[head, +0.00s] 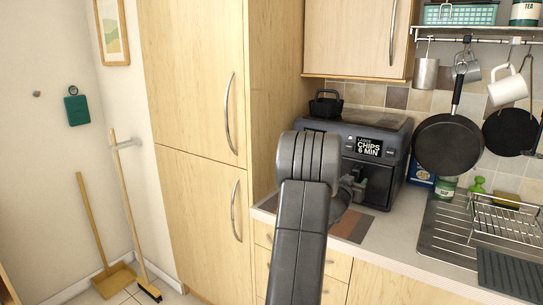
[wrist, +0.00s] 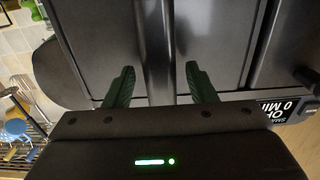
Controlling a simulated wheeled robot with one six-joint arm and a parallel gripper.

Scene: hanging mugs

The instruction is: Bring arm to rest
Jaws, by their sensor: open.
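My arm (head: 305,200) rises from the bottom centre of the head view and bends over at the top.
A black frying pan (head: 448,146) and another dark pan (head: 510,131) hang below the rail. A wire dish rack (head: 505,218) stands by the sink drainer. Tall wooden cupboards (head: 190,90) are left of the arm. A broom (head: 125,200) and dustpan (head: 113,280) lean at the left wall.

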